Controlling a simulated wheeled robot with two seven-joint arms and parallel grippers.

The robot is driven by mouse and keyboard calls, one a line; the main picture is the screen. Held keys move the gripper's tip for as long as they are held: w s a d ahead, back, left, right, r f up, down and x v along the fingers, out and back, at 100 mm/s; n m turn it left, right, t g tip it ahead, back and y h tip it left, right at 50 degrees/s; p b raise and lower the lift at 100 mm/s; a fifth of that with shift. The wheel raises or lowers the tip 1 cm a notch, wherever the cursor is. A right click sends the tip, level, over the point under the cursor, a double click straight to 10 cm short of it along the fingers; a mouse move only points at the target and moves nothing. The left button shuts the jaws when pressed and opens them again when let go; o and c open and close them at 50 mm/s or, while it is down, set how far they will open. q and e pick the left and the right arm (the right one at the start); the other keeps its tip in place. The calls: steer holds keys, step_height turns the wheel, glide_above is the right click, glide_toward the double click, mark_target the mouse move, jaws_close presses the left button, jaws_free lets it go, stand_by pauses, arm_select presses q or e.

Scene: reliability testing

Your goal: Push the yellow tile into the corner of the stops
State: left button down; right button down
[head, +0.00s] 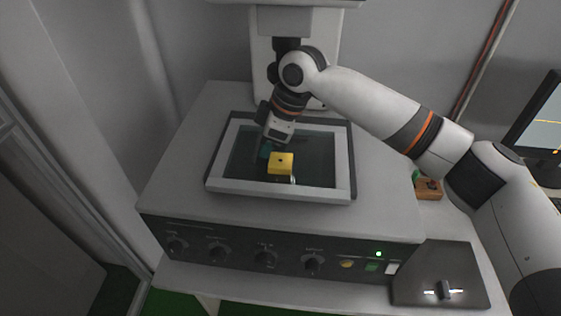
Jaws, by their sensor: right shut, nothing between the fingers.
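The yellow tile (281,162) lies inside a shallow light-framed tray (222,158) with a dark glassy floor, on top of a grey machine. It has a small dark mark on its top. My right gripper (267,150) is shut and empty, pointing down just behind and to the left of the tile. I cannot tell whether its fingertips touch the tile. A small metallic piece shows at the tile's front right. The corner of the stops cannot be made out clearly. My left gripper is not in view.
The tray's raised rim surrounds the tile. A machine column (262,60) stands behind the tray. The front panel (280,255) has several knobs and a lit green light. A control box (425,275) and a monitor (540,130) are at the right.

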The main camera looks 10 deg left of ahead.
mark_target(299, 167)
steer(key=d+p, duration=0.3)
steer(key=d, duration=0.3)
steer(key=shift+d+r, duration=0.1)
steer(key=shift+d, duration=1.2)
steer(key=shift+f, duration=0.25)
steer(key=shift+f, duration=1.1)
steer(key=shift+r, duration=0.1)
steer(key=shift+r+p, duration=0.15)
steer(key=shift+p, duration=0.5)
steer(key=shift+a, duration=0.2)
